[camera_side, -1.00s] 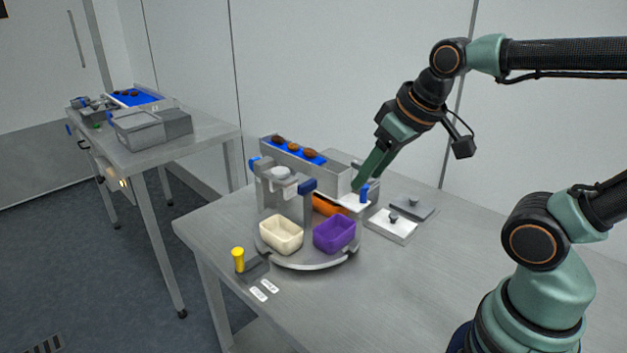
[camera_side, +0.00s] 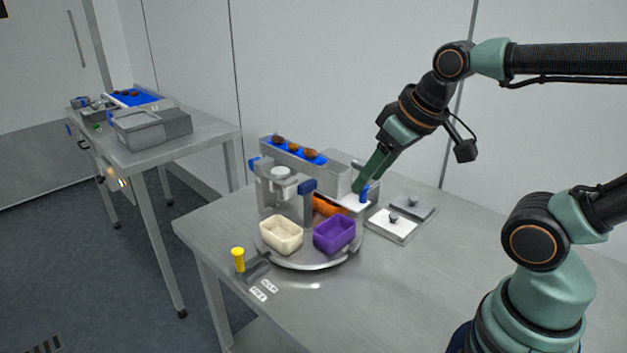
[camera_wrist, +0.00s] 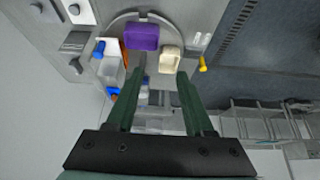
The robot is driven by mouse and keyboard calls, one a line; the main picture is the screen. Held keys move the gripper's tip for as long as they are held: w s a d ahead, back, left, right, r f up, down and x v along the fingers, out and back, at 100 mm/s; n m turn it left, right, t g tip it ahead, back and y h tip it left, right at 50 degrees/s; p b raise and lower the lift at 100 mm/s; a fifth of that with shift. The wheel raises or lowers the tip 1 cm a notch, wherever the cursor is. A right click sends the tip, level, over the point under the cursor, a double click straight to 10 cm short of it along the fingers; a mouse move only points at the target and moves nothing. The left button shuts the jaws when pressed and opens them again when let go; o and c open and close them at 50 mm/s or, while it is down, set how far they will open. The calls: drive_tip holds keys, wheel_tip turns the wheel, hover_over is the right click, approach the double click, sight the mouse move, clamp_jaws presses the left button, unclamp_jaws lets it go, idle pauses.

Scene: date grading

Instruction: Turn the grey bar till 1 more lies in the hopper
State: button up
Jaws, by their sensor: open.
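My gripper (camera_side: 357,184) is open and empty, its fingers slanting down beside the white chute (camera_side: 352,203) and blue peg (camera_side: 364,192) at the right end of the feeder. In the wrist view the open gripper (camera_wrist: 159,74) points towards the machine. Several brown dates (camera_side: 309,154) lie on the blue belt above. I cannot tell for sure which grey part is the bar; it may be hidden behind the feeder or my fingers. I cannot make out the hopper's contents. An orange part (camera_side: 327,206) sits under the chute.
A cream bin (camera_side: 281,235) and a purple bin (camera_side: 335,233) stand on the round plate. A yellow-topped handle (camera_side: 238,259) is at the table's front left.

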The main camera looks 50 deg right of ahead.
drive_tip(key=shift+o, duration=0.3)
drive_tip(key=o, duration=0.5)
drive_tip(key=shift+o, duration=0.6)
drive_tip(key=shift+w+d+r, duration=0.15)
drive_tip(key=shift+w+r, duration=0.1)
drive_tip(key=shift+w, duration=0.05)
drive_tip(key=w+d+r+m+g, duration=0.2)
drive_tip(key=w+d+r+m, duration=0.25)
drive_tip(key=w, duration=0.25)
drive_tip(key=m+g, duration=0.4)
drive_tip(key=m, duration=1)
hover_over(360, 163)
wheel_tip(360, 163, down, 7)
drive_tip(key=shift+n, duration=0.25)
wheel_tip(360, 163, down, 12)
drive_tip(key=shift+r, duration=0.1)
